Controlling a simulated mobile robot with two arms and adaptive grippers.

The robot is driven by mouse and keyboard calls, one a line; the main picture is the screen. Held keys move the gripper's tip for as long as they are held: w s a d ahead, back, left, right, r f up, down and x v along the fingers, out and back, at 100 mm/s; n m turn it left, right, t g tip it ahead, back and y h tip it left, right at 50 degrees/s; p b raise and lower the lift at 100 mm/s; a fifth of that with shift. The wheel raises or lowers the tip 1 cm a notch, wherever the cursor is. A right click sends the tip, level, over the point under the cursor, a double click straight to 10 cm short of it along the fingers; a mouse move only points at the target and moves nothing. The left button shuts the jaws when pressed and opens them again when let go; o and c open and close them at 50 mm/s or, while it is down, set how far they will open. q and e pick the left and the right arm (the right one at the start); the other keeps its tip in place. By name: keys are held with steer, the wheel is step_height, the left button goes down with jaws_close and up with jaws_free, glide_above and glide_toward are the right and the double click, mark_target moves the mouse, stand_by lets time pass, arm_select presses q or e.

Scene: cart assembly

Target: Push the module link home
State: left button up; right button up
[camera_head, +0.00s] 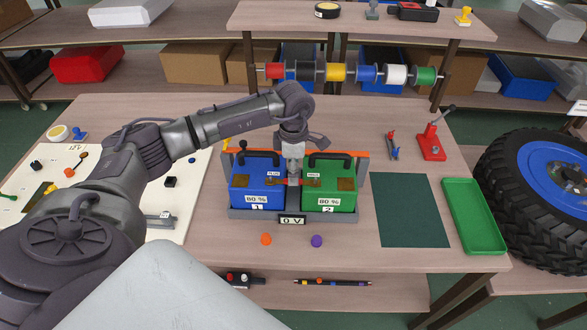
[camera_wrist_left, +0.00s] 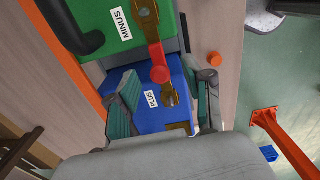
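The module link, a copper-coloured bar (camera_head: 308,182) with a red grip in its middle, lies across the blue module 1 (camera_head: 257,185) and the green module 2 (camera_head: 330,188). In the left wrist view the link (camera_wrist_left: 154,45) runs from the MINUS side of the green module (camera_wrist_left: 100,20) to the PLUS side of the blue module (camera_wrist_left: 158,120). Whether it is fully seated cannot be told. My left gripper (camera_head: 292,168) points down over the link. In the left wrist view its fingers (camera_wrist_left: 168,82) stand apart, the red grip between them with gaps. My right gripper is out of view.
The modules sit in a grey tray (camera_head: 240,213) with a display reading 0 V (camera_head: 292,220). Black handles and an orange rail (camera_head: 362,141) stand close by. An orange knob (camera_head: 266,239) and purple knob (camera_head: 317,241) are in front. A dark green mat (camera_head: 411,210) lies right.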

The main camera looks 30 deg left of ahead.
arm_select(q)
step_height(320, 180, up, 12)
stand_by(0.6)
